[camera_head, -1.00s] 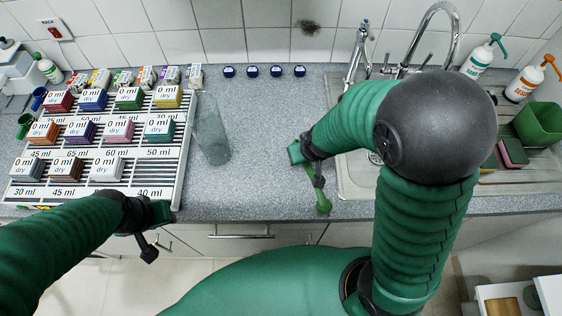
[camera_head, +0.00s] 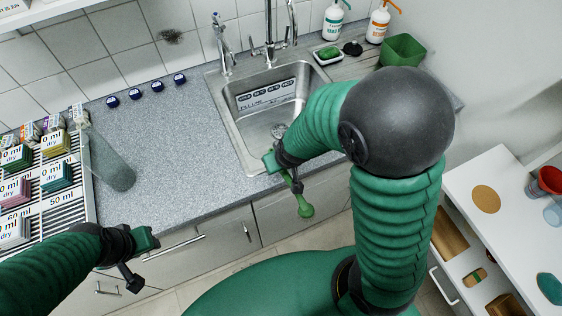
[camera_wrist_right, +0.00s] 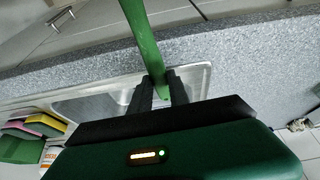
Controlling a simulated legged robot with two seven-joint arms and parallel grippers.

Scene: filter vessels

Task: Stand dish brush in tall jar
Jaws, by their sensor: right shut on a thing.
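The tall jar (camera_head: 112,168) is a clear greyish cylinder standing on the counter beside the slatted rack, left of centre in the head view. My right gripper (camera_head: 296,186) is shut on the green dish brush (camera_head: 305,206), which hangs down in front of the counter edge near the sink. In the right wrist view, the brush's green handle (camera_wrist_right: 148,50) runs between the dark fingers of my right gripper (camera_wrist_right: 160,88); its far end leaves the picture. My left gripper (camera_head: 133,281) hangs low at the counter's front edge, below the jar; its finger gap is unclear.
The rack (camera_head: 70,208) with labelled blocks stands left of the jar. The sink (camera_head: 262,108) is behind my right gripper. Several blue-capped items (camera_head: 146,89) line the wall. The counter (camera_head: 180,140) between jar and sink is clear. A white side table (camera_head: 515,225) stands at right.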

